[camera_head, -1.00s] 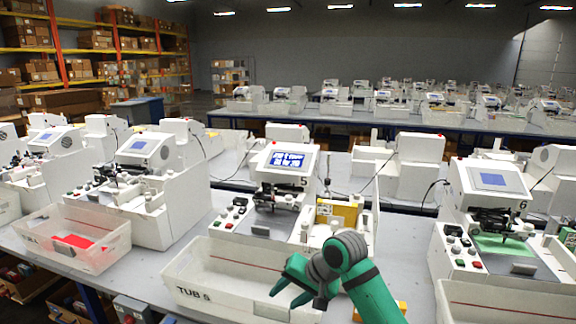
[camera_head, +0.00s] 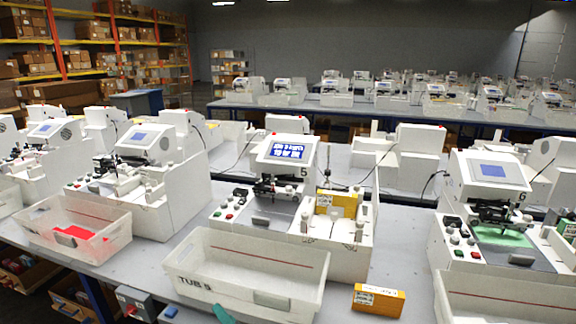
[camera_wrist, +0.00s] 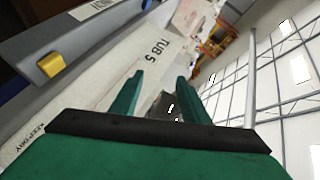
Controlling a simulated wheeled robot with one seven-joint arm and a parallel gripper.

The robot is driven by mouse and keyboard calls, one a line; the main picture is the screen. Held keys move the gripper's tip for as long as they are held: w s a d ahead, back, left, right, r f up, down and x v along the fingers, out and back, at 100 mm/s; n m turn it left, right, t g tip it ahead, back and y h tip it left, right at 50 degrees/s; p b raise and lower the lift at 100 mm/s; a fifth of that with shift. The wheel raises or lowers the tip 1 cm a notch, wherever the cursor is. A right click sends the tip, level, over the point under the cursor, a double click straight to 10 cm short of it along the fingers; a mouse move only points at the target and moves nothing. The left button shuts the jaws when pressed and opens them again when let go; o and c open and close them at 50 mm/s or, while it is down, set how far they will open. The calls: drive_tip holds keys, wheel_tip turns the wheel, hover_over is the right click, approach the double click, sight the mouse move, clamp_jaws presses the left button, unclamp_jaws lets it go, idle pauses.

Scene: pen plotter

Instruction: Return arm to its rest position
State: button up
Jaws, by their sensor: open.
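My gripper (camera_wrist: 158,92) is open and empty in the wrist view, its two green fingers apart. In the head view only a small green piece of my arm shows at the bottom edge, in front of the tub marked TUB 5 (camera_head: 195,262). The tub's white side, with its lettering, also shows in the wrist view (camera_wrist: 118,72), tilted, beyond the fingers. The rest of my arm is out of the head view.
Plotter station 5 (camera_head: 284,152), its screen lit, stands behind the tub. An orange-yellow box (camera_head: 378,299) lies on the table right of the tub. Station 6 (camera_head: 489,172) stands at the right. A left tub (camera_head: 100,246) holds something red.

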drive_tip(key=s+d+f+m+t+h, duration=0.1)
drive_tip(key=s+d+f+h, duration=0.25)
drive_tip(key=s, duration=0.45)
drive_tip(key=s+d+f+t+h, duration=0.1)
drive_tip(key=s+d+f+h, duration=0.1)
drive_tip(key=s+f, duration=0.45)
drive_tip(key=s+d+f+m+t+h, duration=0.1)
drive_tip(key=s+d+f+h, duration=0.15)
drive_tip(key=s, duration=0.65)
drive_tip(key=s+d+r+n+h, duration=0.1)
drive_tip(key=s+d+r+n, duration=0.1)
drive_tip(key=s, duration=0.8)
drive_tip(key=s+d+r+n, duration=0.3)
drive_tip(key=s+d+n, duration=0.2)
drive_tip(key=s, duration=0.6)
drive_tip(key=shift+d+h, duration=0.4)
drive_tip(key=shift+d, duration=0.4)
